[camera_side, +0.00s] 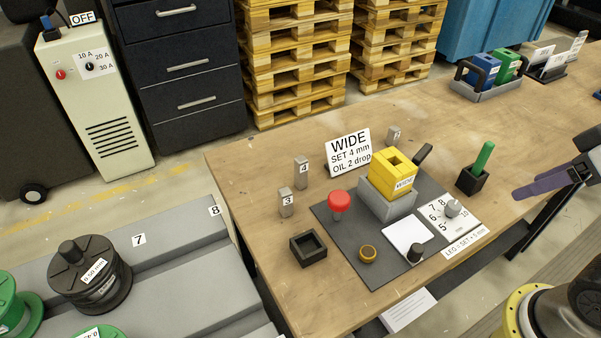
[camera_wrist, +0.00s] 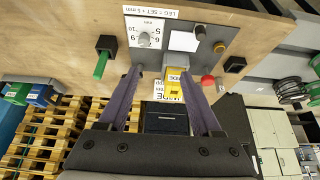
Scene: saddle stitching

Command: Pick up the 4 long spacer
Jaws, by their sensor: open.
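The spacer labelled 4 (camera_side: 302,173) is a small upright grey block on the wooden table, near its left edge in the side view. A similar grey block labelled 3 (camera_side: 286,203) stands just in front of it. Another grey block (camera_side: 394,136) stands behind the sign, its label too small to read. My gripper (camera_side: 516,192) is at the far right of the side view, well away from the spacers. In the wrist view its two purple fingers (camera_wrist: 162,73) are wide apart with nothing held between them. I cannot make out the 4 spacer in the wrist view.
A WIDE sign (camera_side: 348,150), yellow block on a grey base (camera_side: 392,175), red knob (camera_side: 338,202), dial plate (camera_side: 448,217) and black holder with green handle (camera_side: 473,178) stand between my gripper and the spacers. An open black tray (camera_side: 308,247) is front left. Bare table surrounds the spacers.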

